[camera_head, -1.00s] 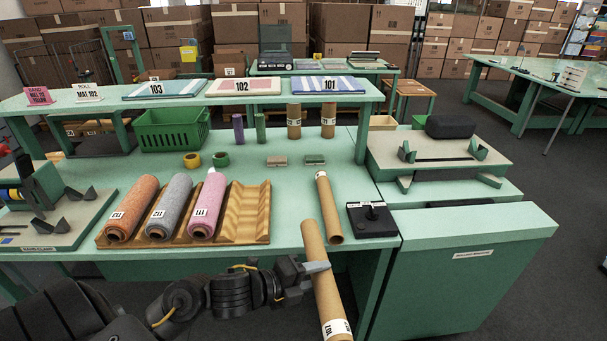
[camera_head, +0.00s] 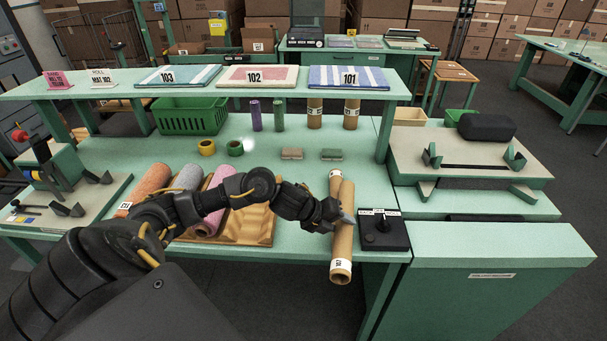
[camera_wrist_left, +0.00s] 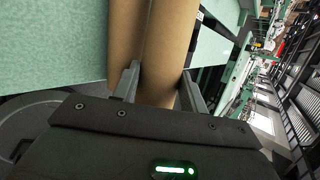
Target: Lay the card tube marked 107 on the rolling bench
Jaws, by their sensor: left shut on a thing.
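The held card tube (camera_head: 343,240) is brown with a white label at its near end; the label is too small to read with certainty now. My left gripper (camera_head: 340,220) is shut around its upper middle, above the table's front edge. The wrist view shows the fingers (camera_wrist_left: 158,88) on either side of the tube (camera_wrist_left: 172,45). A second brown tube (camera_head: 336,182) lies on the table just behind, partly hidden by the held one. The rolling bench (camera_head: 500,245), a green bench with a white label, stands at the right; its top is clear. My right gripper is not in view.
A black control box (camera_head: 383,232) sits close right of the held tube. A grey-topped stand (camera_head: 470,165) is behind the rolling bench.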

